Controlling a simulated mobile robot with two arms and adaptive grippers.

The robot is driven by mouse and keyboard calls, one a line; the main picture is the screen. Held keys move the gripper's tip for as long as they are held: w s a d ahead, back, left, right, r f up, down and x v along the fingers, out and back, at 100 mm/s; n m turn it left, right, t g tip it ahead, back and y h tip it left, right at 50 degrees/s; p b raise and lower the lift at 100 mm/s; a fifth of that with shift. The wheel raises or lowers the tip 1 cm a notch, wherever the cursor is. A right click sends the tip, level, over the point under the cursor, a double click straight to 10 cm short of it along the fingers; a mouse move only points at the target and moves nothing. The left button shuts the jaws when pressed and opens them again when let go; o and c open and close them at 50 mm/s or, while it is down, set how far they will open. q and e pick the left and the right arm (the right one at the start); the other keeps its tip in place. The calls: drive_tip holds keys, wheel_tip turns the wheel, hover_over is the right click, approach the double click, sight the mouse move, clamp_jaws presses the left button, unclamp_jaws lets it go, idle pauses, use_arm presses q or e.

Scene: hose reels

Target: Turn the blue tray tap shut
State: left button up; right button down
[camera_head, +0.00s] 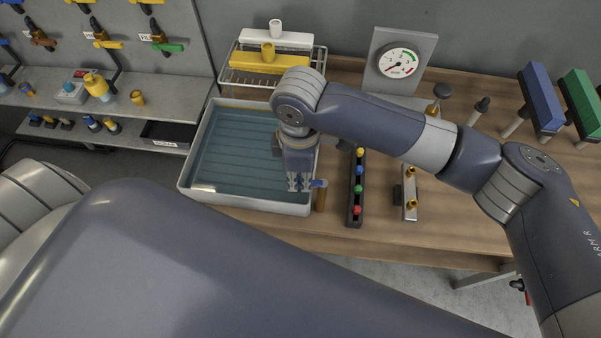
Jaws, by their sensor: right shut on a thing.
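The blue tray tap (319,183) sits at the right front corner of the white tray (188,160), above a short brass-coloured post (320,200). Only a small blue part of the tap shows beside my fingers. My right gripper (301,185) reaches down over the tray's front right corner and is shut on the tap's blue handle. The gripper hides part of the handle, so its exact angle is hard to tell. Blue-grey water or a ribbed floor (235,150) fills the tray's inside. My left gripper is not in view.
Just right of the tap stand a black strip with coloured knobs (357,188) and a plate with brass fittings (409,193). A gauge (398,63) and a wire rack with yellow and white blocks (270,62) are behind. The table's front right is bare.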

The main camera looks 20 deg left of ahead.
sight(299, 176)
drive_tip(key=shift+w+a+m+p, duration=0.15)
drive_tip(key=shift+w+m+p, duration=0.15)
drive_tip(key=shift+m, duration=0.3)
drive_tip(key=c, duration=1.5)
unclamp_jaws()
drive_tip(key=shift+r, duration=0.1)
wheel_tip(299, 176, up, 12)
drive_tip(key=shift+f, duration=0.1)
